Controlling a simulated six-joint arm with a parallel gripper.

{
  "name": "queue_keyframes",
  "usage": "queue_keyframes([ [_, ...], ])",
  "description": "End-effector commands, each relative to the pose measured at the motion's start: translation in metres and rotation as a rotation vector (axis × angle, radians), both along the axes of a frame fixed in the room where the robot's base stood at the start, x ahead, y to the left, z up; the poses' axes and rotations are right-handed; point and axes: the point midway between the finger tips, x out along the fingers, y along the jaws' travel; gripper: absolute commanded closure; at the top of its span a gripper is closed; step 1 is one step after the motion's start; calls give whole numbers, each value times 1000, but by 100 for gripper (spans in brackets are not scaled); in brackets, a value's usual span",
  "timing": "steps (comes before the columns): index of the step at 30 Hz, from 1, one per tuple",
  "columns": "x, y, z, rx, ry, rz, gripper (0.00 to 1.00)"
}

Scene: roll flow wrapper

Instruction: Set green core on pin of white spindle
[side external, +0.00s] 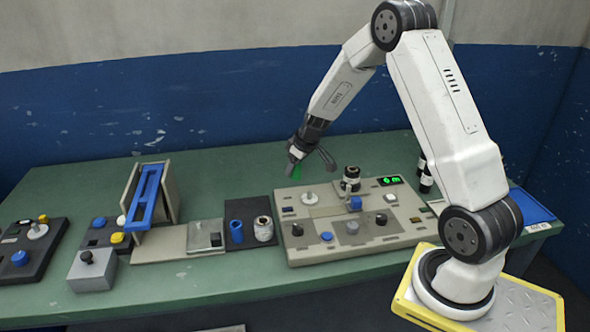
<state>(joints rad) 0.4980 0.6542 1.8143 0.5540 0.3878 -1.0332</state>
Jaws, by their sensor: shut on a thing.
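My gripper (294,157) is shut on the green core (297,172), which shows only as a small green patch beneath the fingers. The gripper hides the rest of the core. A white spindle (310,198), a round disc with a short pin, stands at the back left of the beige panel. In the picture the core is above and slightly left of this spindle, apart from it. A similar white disc with a pin (38,231) sits on the dark panel at the far left. The height of the core above the beige panel is hard to tell.
The beige panel (297,255) carries knobs, a dark roller post (350,178) and a green-lit display (389,181). A blue cylinder (236,231) and a white roll (263,228) stand on a dark mat left of it. A blue frame (146,198) rises further left. The green table behind is clear.

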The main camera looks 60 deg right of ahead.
Motion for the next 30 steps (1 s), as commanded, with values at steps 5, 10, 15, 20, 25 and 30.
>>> queue_keyframes([
  [5, -17, -32, 1, -1, -2, -39, 100],
  [10, -23, -42, 1, 0, -3, -52, 100],
  [15, -23, -43, 1, 0, -2, -52, 100],
  [20, -23, -42, -2, 0, -2, -51, 100],
  [25, -23, -42, -10, 2, -2, -51, 100],
  [30, -23, -42, -22, 1, -1, -52, 100],
])
